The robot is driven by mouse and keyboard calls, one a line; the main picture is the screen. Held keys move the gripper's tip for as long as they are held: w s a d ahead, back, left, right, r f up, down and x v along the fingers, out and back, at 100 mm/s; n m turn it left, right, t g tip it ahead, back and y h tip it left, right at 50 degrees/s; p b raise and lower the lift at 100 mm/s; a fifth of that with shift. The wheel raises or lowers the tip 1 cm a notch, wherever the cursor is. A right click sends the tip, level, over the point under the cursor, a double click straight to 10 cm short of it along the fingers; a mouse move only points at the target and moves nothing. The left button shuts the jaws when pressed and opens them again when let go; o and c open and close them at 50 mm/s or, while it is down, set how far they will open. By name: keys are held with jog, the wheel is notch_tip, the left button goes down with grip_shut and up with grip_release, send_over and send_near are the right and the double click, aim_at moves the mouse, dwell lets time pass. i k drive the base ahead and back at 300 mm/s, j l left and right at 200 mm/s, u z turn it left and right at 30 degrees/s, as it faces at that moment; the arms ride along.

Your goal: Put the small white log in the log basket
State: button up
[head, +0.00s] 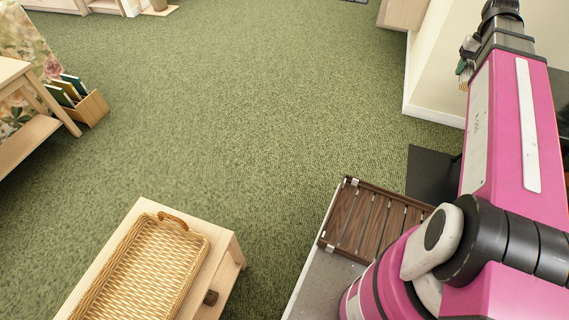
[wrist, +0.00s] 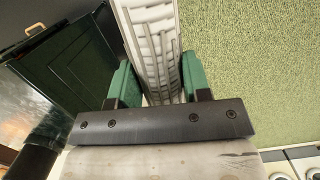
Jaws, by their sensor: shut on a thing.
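In the wrist view, my gripper (wrist: 158,82) has its two green fingers on either side of a long white log (wrist: 150,35) with grey bark-like streaks. It is shut on the log, which runs from between the fingers up past the top edge. The log's ends are not clear. A shallow woven wicker basket (head: 202,262) with a brown handle sits on a pale wooden stand at the lower left of the head view. Its visible inside looks empty, and its near end is cut off. My gripper and the log do not show in the head view.
The pale wooden stand (head: 238,254) carries the basket. A dark slatted wooden rack (head: 357,218) lies on a grey surface right of it. A dark green box (wrist: 72,62) stands beside my gripper. Open green carpet (head: 240,110) fills the middle.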

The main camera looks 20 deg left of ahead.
aim_at(147, 283)
jog(key=u, duration=1.7)
jog(key=k+j+u, duration=0.1)
jog(key=u, duration=0.25)
jog(key=j+u, duration=0.4)
jog(key=k+j+u, duration=0.15)
jog(key=u, duration=0.2)
jog(key=j, duration=0.55)
jog(key=k+j, duration=0.1)
jog(key=j, duration=0.45)
